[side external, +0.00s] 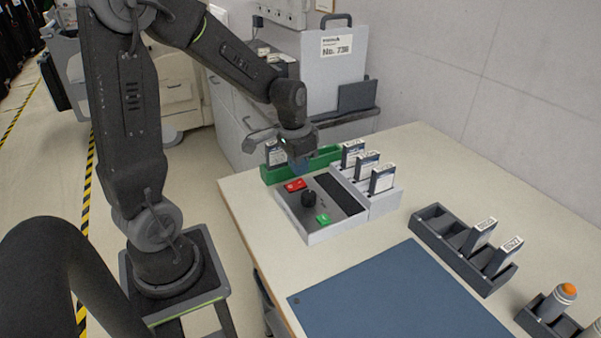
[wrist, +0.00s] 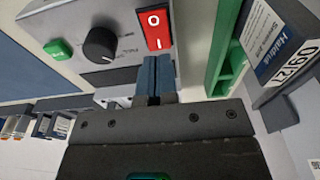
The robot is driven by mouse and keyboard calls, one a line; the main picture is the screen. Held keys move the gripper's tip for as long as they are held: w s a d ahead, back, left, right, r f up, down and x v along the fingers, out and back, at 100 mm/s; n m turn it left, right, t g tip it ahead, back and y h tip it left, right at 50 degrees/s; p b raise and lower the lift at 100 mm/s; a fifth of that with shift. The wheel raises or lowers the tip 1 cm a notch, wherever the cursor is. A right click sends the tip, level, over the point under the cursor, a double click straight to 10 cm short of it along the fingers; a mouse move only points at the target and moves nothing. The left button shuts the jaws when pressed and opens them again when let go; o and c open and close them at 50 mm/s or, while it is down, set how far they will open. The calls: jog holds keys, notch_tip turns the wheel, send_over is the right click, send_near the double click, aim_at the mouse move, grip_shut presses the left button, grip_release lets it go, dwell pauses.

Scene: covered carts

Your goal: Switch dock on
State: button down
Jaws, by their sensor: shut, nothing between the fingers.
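The dock (side external: 337,229) is a grey box on the table, with a red rocker switch (side external: 294,185), a black knob (side external: 309,198), a green button (side external: 323,219) and a dark slot. In the wrist view the red switch (wrist: 155,29) shows white O and I marks, with the I end nearer my fingers. The knob (wrist: 100,44) and green button (wrist: 58,49) lie to its left. My gripper (side external: 301,168) is shut and empty, just above and beside the switch. Its blue fingertips (wrist: 154,74) appear close to the I end; I cannot tell whether they touch it.
A green tray (side external: 329,155) stands behind the dock. A pale rack (side external: 384,204) with several labelled cartridges stands along its right side. A dark rack (side external: 457,259) with two cartridges is further right. A blue mat (side external: 400,300) lies in front, with bare table between.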

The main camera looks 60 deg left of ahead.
aim_at(295, 185)
jog(key=shift+w+f, duration=0.15)
jog(key=shift+f, duration=1.15)
